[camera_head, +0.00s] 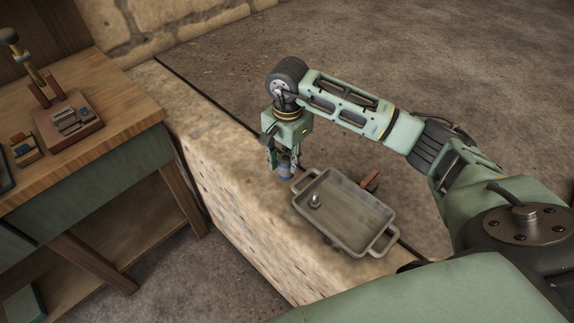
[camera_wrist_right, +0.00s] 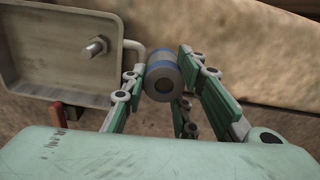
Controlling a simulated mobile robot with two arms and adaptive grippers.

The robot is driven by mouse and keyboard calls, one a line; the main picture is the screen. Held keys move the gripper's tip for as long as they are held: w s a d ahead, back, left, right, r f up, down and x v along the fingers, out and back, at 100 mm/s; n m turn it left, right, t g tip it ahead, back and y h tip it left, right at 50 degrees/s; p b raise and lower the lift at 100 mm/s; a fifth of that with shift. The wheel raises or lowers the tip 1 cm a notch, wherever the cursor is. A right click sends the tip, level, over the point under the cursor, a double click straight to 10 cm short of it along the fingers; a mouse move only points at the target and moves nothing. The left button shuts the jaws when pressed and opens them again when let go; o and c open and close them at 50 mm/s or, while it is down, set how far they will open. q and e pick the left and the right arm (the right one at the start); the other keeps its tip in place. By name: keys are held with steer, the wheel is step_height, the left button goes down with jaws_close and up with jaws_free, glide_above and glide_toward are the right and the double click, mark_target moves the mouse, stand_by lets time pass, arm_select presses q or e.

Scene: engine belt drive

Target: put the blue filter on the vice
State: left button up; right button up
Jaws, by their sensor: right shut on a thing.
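The blue filter (camera_wrist_right: 161,62) is a small grey and blue cylinder between the fingers of my right gripper (camera_wrist_right: 163,82) in the wrist view. In the head view my right gripper (camera_head: 283,165) points down over the stone ledge, shut on the filter (camera_head: 287,161), beside the tray's far left corner. On the wooden workbench at left stand a red-brown base with grey metal parts (camera_head: 70,121) and a smaller brown and grey block (camera_head: 25,149). I cannot tell for sure which of these is the vice. My left gripper is not in view.
A grey metal tray (camera_head: 350,213) with handles lies on the stone ledge (camera_head: 222,165), holding a bolt (camera_head: 314,201). A reddish piece (camera_head: 370,181) shows beyond the tray. A post with a dark knob (camera_head: 9,36) rises at the workbench (camera_head: 125,100). A gap separates workbench and ledge.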

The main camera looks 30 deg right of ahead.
mark_target(287, 169)
steer(key=shift+w+f, duration=0.3)
steer(key=shift+f, duration=0.05)
step_height(287, 169, down, 3)
steer(key=shift+f+p, duration=0.1)
steer(key=shift+p, duration=0.3)
steer(key=shift+f+b, duration=0.3)
steer(key=shift+f, duration=0.15)
steer(key=o, duration=0.9)
steer(key=shift+r, duration=0.1)
